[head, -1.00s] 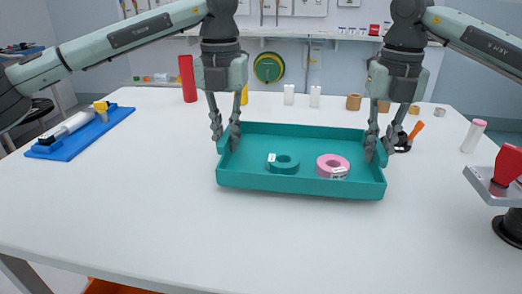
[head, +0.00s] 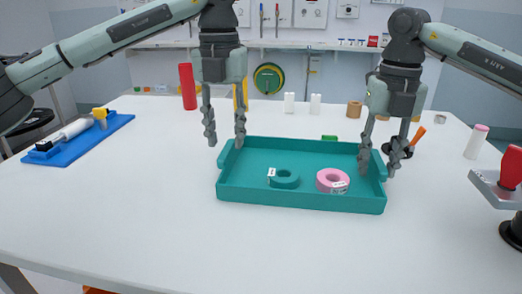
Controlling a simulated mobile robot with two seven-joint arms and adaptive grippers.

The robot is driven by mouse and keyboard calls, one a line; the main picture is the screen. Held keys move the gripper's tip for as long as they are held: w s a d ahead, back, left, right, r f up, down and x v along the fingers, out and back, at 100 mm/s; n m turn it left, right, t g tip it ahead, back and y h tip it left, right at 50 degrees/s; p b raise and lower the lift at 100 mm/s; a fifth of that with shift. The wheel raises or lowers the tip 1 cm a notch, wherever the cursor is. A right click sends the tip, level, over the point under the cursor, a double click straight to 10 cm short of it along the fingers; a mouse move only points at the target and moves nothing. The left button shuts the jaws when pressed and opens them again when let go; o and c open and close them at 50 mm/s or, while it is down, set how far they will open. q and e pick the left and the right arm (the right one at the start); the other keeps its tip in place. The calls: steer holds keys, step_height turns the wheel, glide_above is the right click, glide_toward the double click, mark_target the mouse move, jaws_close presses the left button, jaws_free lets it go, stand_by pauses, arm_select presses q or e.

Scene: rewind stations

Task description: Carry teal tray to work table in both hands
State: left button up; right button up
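The teal tray (head: 300,200) sits level on the white work table (head: 150,220). A teal tape roll (head: 285,179) and a pink tape roll (head: 332,180) lie inside it, each with a small white label. My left gripper (head: 225,142) is open and empty, its fingertips just above the tray's left end wall. My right gripper (head: 379,172) is open, its fingers on either side of the right end wall. Whether a right finger touches the wall cannot be told.
A blue board (head: 80,140) with a caulking-type tool lies at left. A red cylinder (head: 187,86), white cylinders (head: 289,103) and brown rolls (head: 354,109) stand at the back. A metal stand with a red part (head: 511,168) is at right. The front tabletop is clear.

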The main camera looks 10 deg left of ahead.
steer(key=shift+r, duration=0.1)
arm_select(q)
step_height(320, 180, up, 8)
arm_select(e)
step_height(320, 180, up, 12)
stand_by(0.4)
